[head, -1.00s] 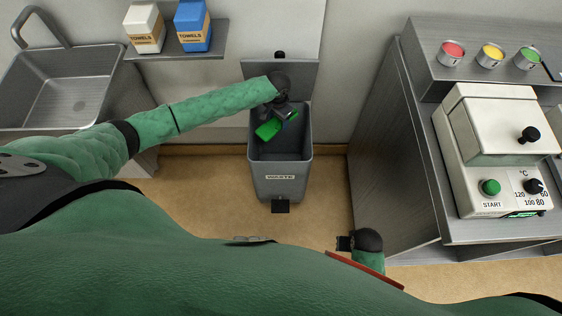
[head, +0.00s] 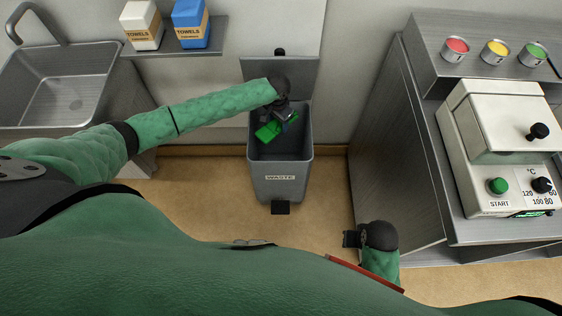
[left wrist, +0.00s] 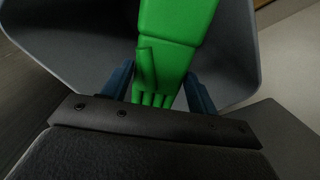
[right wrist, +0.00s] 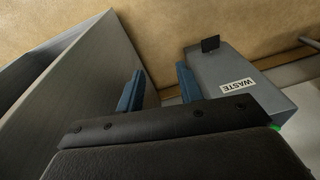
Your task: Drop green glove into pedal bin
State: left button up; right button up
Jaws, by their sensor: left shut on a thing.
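The green glove (head: 268,131) is over the open mouth of the grey pedal bin (head: 265,186), within its rim as seen from above. My left gripper (head: 286,117) is shut on the glove, which also shows between the fingers in the left wrist view (left wrist: 172,40) with the bin's inner walls (left wrist: 232,50) around it. How deep the glove hangs is hard to tell. The bin's lid (head: 300,75) stands raised at the back. My right gripper (head: 352,238) is open and empty, low beside the cabinet; its fingers stand apart in the right wrist view (right wrist: 160,72).
A grey cabinet (head: 385,150) with a white START-button machine (head: 500,130) stands on the right. A sink (head: 65,85) and a shelf (head: 180,50) with towel boxes are at the left. Floor in front of the bin is clear.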

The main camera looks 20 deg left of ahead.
pick_arm(q)
jog(key=o, duration=1.1)
jog(key=shift+c, duration=0.2)
jog(key=shift+r, duration=0.55)
notch_tip(320, 180, up, 6)
jog(key=shift+f+b, duration=0.1)
jog(key=shift+b, duration=0.55)
jog(key=shift+r, duration=0.45)
pick_arm(e)
notch_tip(320, 180, up, 6)
jog(key=s, duration=0.1)
jog(key=shift+d, duration=0.15)
jog(key=shift+s+d+f, duration=0.1)
jog(key=shift+s+f, duration=0.1)
jog(key=shift+f, duration=0.1)
